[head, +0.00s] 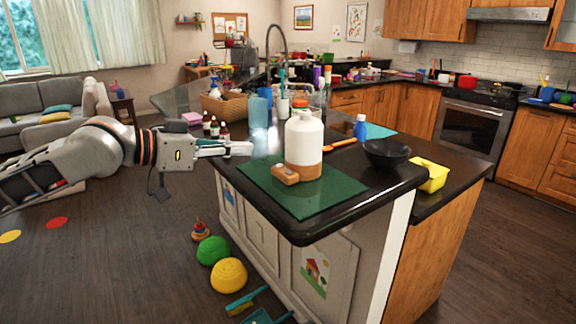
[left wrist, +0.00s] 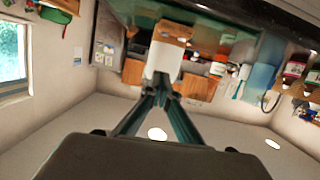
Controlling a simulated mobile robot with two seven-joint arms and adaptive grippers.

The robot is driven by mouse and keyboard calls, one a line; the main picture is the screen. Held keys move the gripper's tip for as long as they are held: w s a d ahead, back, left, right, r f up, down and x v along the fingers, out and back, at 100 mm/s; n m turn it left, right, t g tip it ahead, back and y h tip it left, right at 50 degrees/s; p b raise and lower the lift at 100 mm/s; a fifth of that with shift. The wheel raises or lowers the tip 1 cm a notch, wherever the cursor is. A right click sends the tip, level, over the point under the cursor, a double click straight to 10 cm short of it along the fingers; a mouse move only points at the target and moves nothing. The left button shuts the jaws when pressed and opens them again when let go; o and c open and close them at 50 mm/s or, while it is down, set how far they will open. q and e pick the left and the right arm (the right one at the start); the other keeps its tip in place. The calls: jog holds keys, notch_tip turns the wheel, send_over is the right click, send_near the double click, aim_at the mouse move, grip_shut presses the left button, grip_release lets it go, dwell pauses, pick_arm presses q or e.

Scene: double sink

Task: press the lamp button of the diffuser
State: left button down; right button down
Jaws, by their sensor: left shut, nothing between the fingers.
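The diffuser (head: 304,138) is a white bottle-shaped body with a narrower top and a wooden base. It stands upright on a green mat (head: 328,196) on the dark counter. A small wooden block (head: 285,175) sits against the front left of its base. No lamp button can be made out clearly. My left gripper (head: 248,149) is shut and empty, left of the diffuser with a visible gap in the head view. In the left wrist view, turned upside down, the closed fingertips (left wrist: 162,82) overlap the lower edge of the white diffuser (left wrist: 164,60). My right gripper is not in view.
Small dark bottles (head: 214,129), a blue bottle (head: 259,110) and a basket (head: 226,105) stand behind my left gripper. The mat's front is clear.

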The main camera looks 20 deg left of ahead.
pick_arm(q)
send_over(289, 172)
jog(key=s+a, duration=0.2)
jog(key=shift+w+a+f, duration=0.1)
jog(key=shift+f, duration=0.5)
jog(key=shift+w+a+f, duration=0.1)
jog(key=shift+f, duration=0.45)
jog(key=f, duration=0.2)
jog(key=shift+w+d+f+b, duration=0.25)
jog(key=shift+f+b, duration=0.05)
jog(key=shift+b, duration=0.1)
jog(key=shift+s+a+f, duration=0.1)
jog(key=shift+s+f, duration=0.05)
jog(key=shift+f, duration=0.7)
